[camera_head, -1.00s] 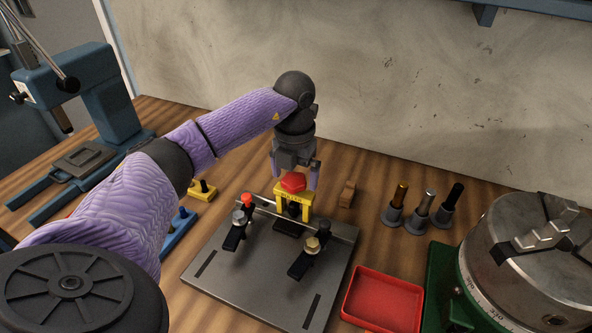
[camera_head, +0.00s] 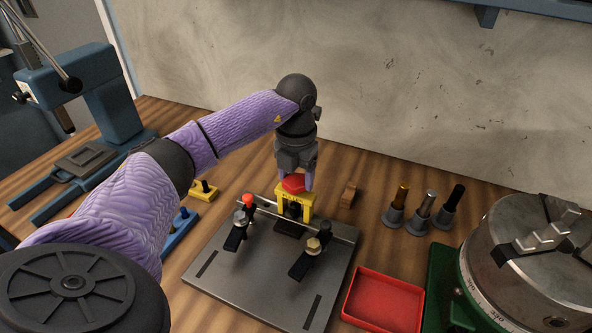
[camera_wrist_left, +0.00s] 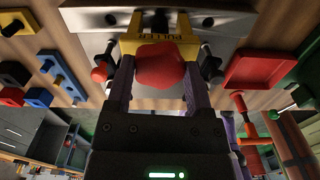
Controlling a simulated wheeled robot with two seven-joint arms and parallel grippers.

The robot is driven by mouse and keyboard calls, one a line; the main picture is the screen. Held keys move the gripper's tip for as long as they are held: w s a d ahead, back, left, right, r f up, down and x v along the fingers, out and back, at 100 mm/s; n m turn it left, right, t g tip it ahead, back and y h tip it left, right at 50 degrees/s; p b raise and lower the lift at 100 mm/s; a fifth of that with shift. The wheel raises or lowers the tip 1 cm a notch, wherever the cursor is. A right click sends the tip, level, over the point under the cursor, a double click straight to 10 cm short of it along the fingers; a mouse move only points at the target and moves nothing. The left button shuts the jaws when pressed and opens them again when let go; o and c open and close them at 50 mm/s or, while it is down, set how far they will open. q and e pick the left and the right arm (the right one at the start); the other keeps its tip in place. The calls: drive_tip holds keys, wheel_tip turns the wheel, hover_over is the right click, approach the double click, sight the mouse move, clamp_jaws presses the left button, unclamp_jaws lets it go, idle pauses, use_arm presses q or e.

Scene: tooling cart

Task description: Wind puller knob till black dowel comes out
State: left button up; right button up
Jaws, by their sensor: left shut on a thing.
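The yellow puller (camera_head: 294,202) stands at the back of the grey fixture plate (camera_head: 245,283), with its red knob (camera_head: 293,183) on top. My left gripper (camera_head: 294,182) points down from above, with a finger on either side of the knob, and is shut on it. In the left wrist view the red knob (camera_wrist_left: 160,65) lies between the fingers, in front of the yellow puller (camera_wrist_left: 158,30). My right gripper is not in view.
Two black clamps (camera_head: 312,250) stand on the plate. A red tray (camera_head: 384,302) lies at its right. Several pins in grey holders (camera_head: 418,215) and a large chuck (camera_head: 535,255) stand further right. A blue press (camera_head: 95,105) stands at the left. A small wooden block (camera_head: 348,195) is behind the plate.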

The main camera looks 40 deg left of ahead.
use_arm(q)
drive_tip(key=m, duration=0.2)
drive_tip(key=shift+r+m+p, duration=0.1)
drive_tip(key=shift+m+p, duration=0.3)
drive_tip(key=m, duration=0.2)
drive_tip(key=shift+m, duration=0.4)
drive_tip(key=m+p, duration=0.1)
drive_tip(key=m, duration=0.5)
drive_tip(key=shift+d, duration=0.1)
drive_tip(key=m, duration=0.6)
drive_tip(key=shift+s+m, duration=0.1)
drive_tip(key=shift+m, duration=0.2)
drive_tip(key=m, duration=0.3)
drive_tip(key=shift+m, duration=2)
drive_tip(key=o, duration=1.3)
drive_tip(key=shift+c, duration=0.2)
